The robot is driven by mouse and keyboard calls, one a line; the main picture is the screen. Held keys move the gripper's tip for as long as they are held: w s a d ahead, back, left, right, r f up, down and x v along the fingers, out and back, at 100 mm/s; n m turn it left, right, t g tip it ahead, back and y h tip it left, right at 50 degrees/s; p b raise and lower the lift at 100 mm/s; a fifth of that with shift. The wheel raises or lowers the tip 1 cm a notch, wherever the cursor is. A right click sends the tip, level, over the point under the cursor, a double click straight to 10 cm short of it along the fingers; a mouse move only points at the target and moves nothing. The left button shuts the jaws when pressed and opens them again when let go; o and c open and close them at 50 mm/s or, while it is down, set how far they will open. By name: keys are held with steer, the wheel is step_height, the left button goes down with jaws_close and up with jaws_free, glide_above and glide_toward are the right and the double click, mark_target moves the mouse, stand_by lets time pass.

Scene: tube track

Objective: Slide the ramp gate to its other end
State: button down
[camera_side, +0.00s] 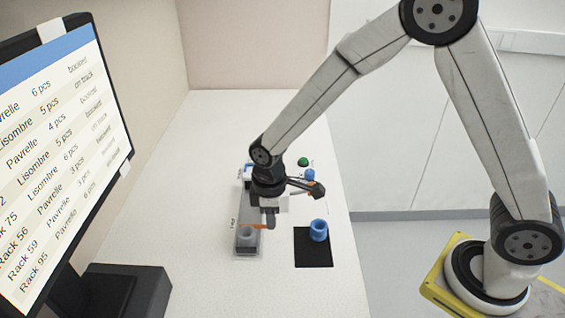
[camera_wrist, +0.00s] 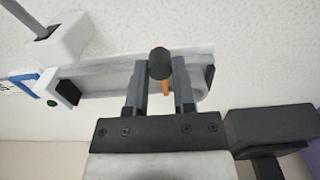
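The ramp track is a long grey channel (camera_side: 246,212) on the white table in the side view. It also lies across the upper middle of the wrist view (camera_wrist: 105,80). A gate with a black knob (camera_wrist: 160,62) and an orange part (camera_wrist: 166,88) shows over the track's right portion in the wrist view. The orange part also shows at the near end in the side view (camera_side: 257,226). My gripper (camera_wrist: 160,72) points down there, one finger on each side of the knob. The fingers are apart; whether they touch the knob is unclear.
A blue cup (camera_side: 319,230) stands on a black mat (camera_side: 312,255) right of the track. A green ball-like object (camera_side: 303,162) and another blue piece (camera_side: 309,175) are farther back. A monitor (camera_side: 70,150) stands left.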

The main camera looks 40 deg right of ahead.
steer(key=shift+s, duration=0.1)
steer(key=shift+s+d, duration=1.55)
steer(key=shift+d, duration=0.05)
steer(key=c, duration=0.7)
jaws_free()
steer(key=shift+r, duration=2.55)
